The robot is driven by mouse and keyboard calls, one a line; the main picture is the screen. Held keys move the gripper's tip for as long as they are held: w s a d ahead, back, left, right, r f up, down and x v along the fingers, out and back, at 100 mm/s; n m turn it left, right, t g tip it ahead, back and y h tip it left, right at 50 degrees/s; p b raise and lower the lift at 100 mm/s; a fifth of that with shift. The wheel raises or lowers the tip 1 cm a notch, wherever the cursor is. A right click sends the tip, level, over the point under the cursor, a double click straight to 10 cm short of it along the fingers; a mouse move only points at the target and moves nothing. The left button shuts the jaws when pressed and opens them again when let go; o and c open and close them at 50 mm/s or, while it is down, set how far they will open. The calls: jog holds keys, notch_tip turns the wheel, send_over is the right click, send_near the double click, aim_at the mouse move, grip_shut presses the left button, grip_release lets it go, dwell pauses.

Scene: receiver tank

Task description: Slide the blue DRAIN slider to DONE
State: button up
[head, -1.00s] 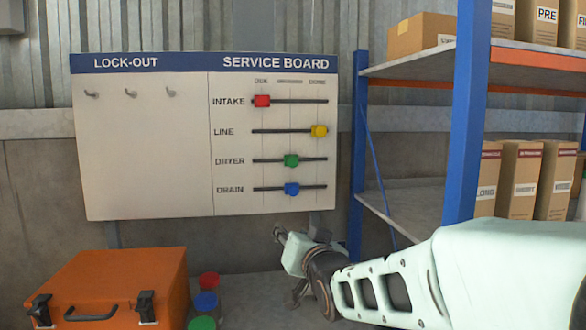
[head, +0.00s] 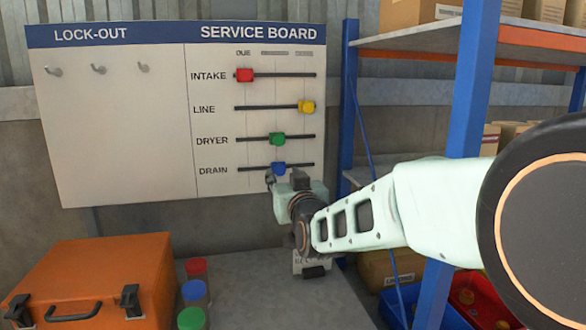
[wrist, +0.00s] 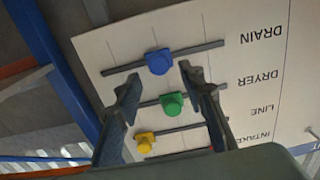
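The blue DRAIN slider (head: 278,168) sits near the middle of the lowest rail on the service board (head: 215,182), under the middle heading between DUE and DONE. It also shows in the wrist view (wrist: 159,62), where the board appears upside down. My gripper (wrist: 158,78) is open and empty, its two fingers apart with the blue slider showing just beyond and between the tips. In the head view my wrist is just below the DRAIN rail, and the fingers are mostly hidden. I cannot tell whether a finger touches the slider.
Above DRAIN are the green DRYER slider (head: 277,139), the yellow LINE slider (head: 305,106) and the red INTAKE slider (head: 244,75). A blue shelf post (head: 348,110) stands right of the board. An orange case (head: 95,275) and capped jars (head: 194,290) are at lower left.

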aim_at(280, 170)
jog(key=shift+p+x, duration=0.3)
jog(key=shift+x, duration=2.55)
jog(key=shift+f, duration=0.1)
jog(key=shift+c, duration=0.3)
grip_shut()
